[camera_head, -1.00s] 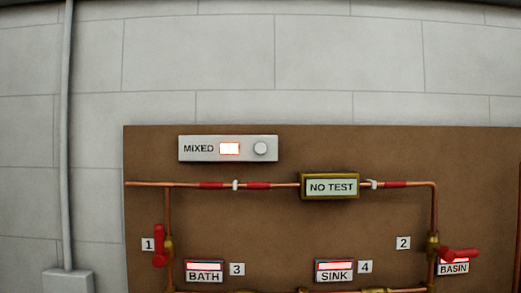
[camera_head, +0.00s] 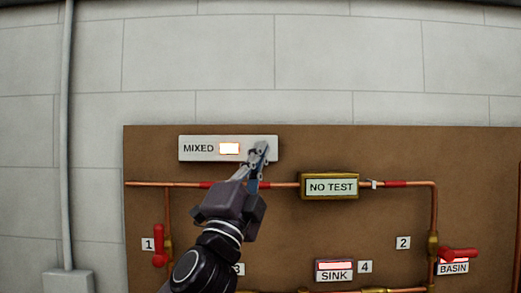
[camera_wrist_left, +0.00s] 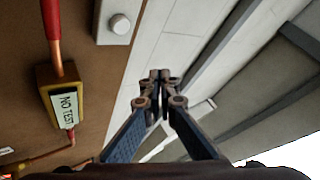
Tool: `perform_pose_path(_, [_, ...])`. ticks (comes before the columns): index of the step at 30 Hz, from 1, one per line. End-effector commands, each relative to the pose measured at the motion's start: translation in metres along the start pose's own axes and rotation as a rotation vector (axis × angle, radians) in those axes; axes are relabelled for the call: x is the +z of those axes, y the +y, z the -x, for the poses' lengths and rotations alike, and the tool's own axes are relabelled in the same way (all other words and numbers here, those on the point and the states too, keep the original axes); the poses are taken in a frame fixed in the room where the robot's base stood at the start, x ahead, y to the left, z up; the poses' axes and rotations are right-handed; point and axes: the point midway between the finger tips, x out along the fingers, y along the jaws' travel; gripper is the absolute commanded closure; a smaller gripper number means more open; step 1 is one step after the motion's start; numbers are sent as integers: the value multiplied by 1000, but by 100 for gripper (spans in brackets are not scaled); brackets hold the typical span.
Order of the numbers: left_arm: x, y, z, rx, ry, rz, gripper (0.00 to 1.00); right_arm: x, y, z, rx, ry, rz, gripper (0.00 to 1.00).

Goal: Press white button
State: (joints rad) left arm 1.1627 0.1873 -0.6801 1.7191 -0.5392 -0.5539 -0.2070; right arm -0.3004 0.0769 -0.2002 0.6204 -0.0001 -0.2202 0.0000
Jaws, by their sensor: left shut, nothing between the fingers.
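The white round button (camera_wrist_left: 119,24) shows in the left wrist view on the pale MIXED panel (camera_head: 203,155), up and left of my fingertips. In the head view the button is hidden behind the fingers of my left gripper (camera_head: 262,147). My left gripper is shut and empty, its fingertips (camera_wrist_left: 160,75) close together. In the wrist view they stand apart from the button's face. The panel's small lamp (camera_head: 229,148) glows white with a reddish edge. My right gripper is not in view.
The brown board carries copper pipes, a NO TEST box (camera_head: 330,187) below right of the panel, a red valve handle (camera_head: 159,246) by label 1 and another (camera_head: 459,254) by label 2. The SINK lamp (camera_head: 334,266) is lit. The wall above is clear.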

Motion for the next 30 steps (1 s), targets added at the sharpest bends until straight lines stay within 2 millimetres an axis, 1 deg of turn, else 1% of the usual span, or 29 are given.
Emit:
perform_pose_path(9, [-1, -1, -1, -2, 3, -4, 100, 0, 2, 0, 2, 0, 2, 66])
perform_pose_path(14, [2, 2, -4, -2, 1, -4, 100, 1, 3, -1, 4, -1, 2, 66])
perform_pose_path(17, [7, 7, -10, -2, 0, -4, 100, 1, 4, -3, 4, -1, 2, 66])
perform_pose_path(27, [31, 32, -43, -1, 0, -4, 100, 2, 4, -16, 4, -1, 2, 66])
perform_pose_path(30, [37, 36, -50, -4, -1, -3, 100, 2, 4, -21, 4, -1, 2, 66])
